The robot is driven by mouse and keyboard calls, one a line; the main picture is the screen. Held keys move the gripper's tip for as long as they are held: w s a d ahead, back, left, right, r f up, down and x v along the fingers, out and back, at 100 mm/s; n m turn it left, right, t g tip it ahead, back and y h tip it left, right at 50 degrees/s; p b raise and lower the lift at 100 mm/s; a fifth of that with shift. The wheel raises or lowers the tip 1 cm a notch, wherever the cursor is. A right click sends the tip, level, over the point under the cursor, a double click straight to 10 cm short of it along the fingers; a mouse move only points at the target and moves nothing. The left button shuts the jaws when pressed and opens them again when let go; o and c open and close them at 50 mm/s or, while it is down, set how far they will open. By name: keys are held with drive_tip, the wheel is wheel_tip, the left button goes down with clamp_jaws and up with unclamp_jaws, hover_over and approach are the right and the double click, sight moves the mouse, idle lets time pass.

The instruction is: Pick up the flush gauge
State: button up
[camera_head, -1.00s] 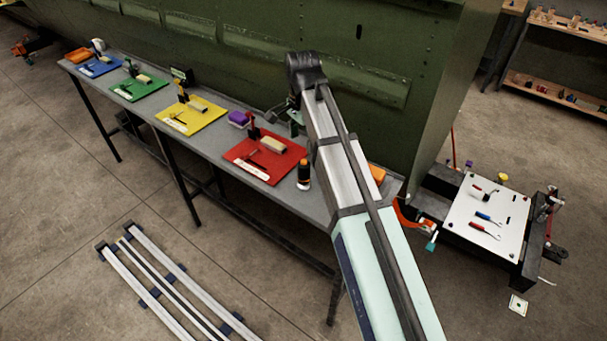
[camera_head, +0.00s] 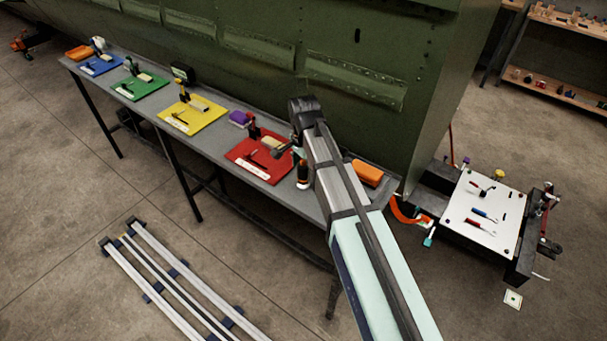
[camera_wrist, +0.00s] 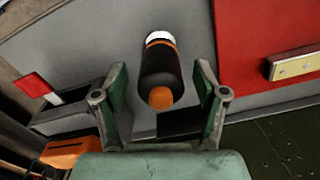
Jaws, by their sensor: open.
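I cannot tell for sure which thing is the flush gauge. In the wrist view my gripper (camera_wrist: 160,92) is open, with its two green fingers apart and nothing held. A black bottle with orange bands and an orange tip (camera_wrist: 159,72) shows between the fingers, standing clear of both. A flat black block (camera_wrist: 186,125) lies just past it, partly hidden by the right finger. In the head view the bottle (camera_head: 303,174) stands on the grey bench beside the red board (camera_head: 248,168), partly hidden by my arm.
Yellow (camera_head: 205,117), green (camera_head: 140,94) and blue (camera_head: 100,72) boards with tools line the bench. An orange case (camera_head: 368,173) lies right of my arm. The green fuselage panel (camera_head: 310,60) rises behind the bench. A white-topped cart (camera_head: 485,235) stands at right.

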drive_tip(key=shift+f, duration=0.9)
drive_tip(key=c, duration=1.2)
drive_tip(key=shift+r, duration=0.1)
